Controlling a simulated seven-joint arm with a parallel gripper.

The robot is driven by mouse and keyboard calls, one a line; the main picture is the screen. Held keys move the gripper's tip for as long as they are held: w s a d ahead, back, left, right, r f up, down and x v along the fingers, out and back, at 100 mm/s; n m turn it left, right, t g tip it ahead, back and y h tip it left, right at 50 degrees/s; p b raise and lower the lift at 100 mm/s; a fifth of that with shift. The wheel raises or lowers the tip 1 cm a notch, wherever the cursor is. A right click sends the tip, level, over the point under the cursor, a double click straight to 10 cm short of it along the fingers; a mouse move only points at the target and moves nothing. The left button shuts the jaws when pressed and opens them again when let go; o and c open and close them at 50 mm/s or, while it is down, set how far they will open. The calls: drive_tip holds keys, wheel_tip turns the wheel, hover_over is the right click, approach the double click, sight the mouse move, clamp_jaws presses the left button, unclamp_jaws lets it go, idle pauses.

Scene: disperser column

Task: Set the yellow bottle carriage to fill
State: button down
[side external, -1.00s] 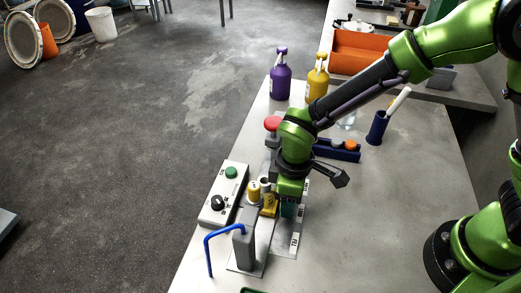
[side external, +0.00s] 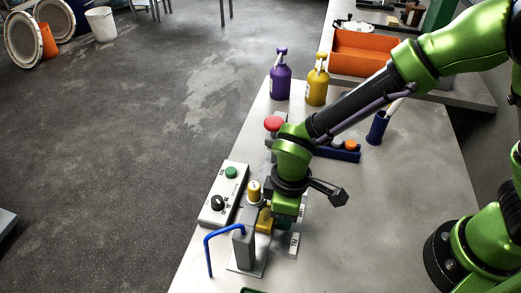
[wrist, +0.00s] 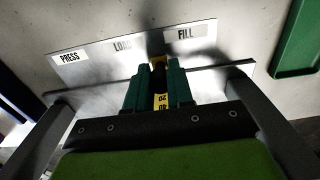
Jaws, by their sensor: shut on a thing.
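The yellow bottle carriage (side external: 265,221) sits on its track on the table, next to the grey post (side external: 243,248) with the blue bent tube (side external: 209,252). In the wrist view a yellow part of the carriage (wrist: 161,101) shows between the teal fingers of my gripper (wrist: 157,80), which are shut on it. The plate behind it carries the labels PRESS, LOAD and FILL (wrist: 185,33). The carriage lies between LOAD and FILL in that view. In the side view my gripper (side external: 287,212) hides part of the carriage and track.
A control box (side external: 223,195) with a green button and black knob stands left of the track. A small yellow cylinder (side external: 254,190) and a red knob (side external: 274,123) are close by. Purple (side external: 280,82) and yellow (side external: 317,86) spray bottles stand behind.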

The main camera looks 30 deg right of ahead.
drive_tip(key=c, duration=1)
unclamp_jaws()
wheel_tip(320, 180, up, 17)
